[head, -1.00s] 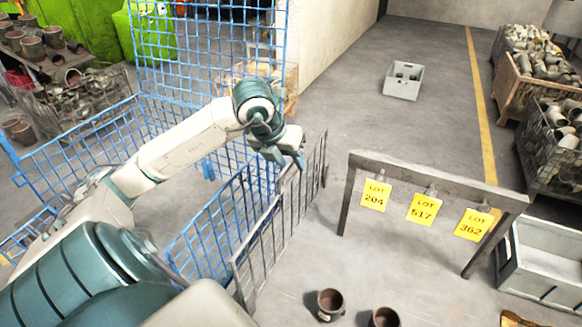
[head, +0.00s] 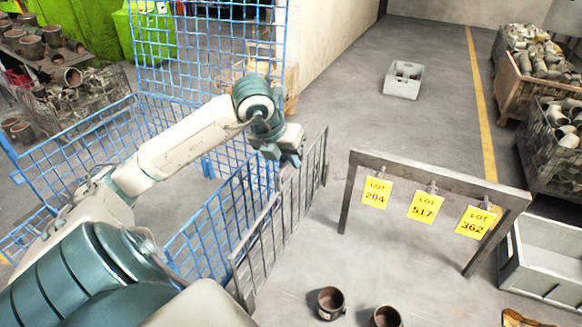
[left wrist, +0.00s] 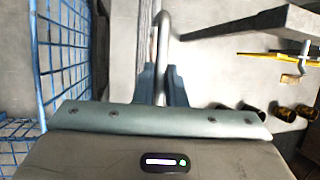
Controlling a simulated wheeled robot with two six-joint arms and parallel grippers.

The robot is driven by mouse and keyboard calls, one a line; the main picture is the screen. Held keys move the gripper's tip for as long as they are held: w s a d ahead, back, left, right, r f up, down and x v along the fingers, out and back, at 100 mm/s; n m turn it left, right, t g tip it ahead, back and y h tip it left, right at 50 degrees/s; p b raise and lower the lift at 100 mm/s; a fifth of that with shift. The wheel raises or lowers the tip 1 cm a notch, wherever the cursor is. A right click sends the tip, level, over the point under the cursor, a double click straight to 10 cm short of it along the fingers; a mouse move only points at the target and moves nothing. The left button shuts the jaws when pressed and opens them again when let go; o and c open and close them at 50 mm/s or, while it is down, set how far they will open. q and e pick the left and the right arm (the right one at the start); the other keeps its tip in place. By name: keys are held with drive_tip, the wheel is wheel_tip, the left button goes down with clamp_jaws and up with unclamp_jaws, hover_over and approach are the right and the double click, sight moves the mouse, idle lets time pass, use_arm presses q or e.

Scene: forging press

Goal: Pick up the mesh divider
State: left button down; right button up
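The mesh divider (head: 262,245) is a dark grey barred panel. It stands upright along the near right side of a blue wire cage (head: 208,228). My left gripper (head: 282,158) is at the middle of its top edge. In the left wrist view, the two blue-grey fingers (left wrist: 161,82) sit on either side of the divider's grey top rail (left wrist: 158,45), with little or no gap beside it; they look shut on it. The divider's lower part is hidden there by the gripper body. My right gripper is in neither view.
A grey frame with yellow lot tags (head: 422,207) stands right of the divider. Two brown cups (head: 331,303) sit on the floor in front. Grey bins (head: 404,80) and parts crates (head: 520,85) stand farther back and right. Floor between divider and frame is clear.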

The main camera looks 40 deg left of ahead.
use_arm(q)
drive_tip(key=shift+r, duration=0.1)
idle(0.3)
drive_tip(key=shift+w+r+p, duration=0.1)
drive_tip(key=shift+r+p, duration=0.2)
drive_tip(key=shift+p, duration=0.3)
drive_tip(key=shift+r, duration=0.15)
wheel_tip(320, 180, up, 9)
drive_tip(key=shift+f+b, duration=0.2)
drive_tip(key=shift+b, duration=0.15)
wheel_tip(320, 180, up, 9)
drive_tip(key=p, duration=0.8)
drive_tip(key=shift+f, duration=0.1)
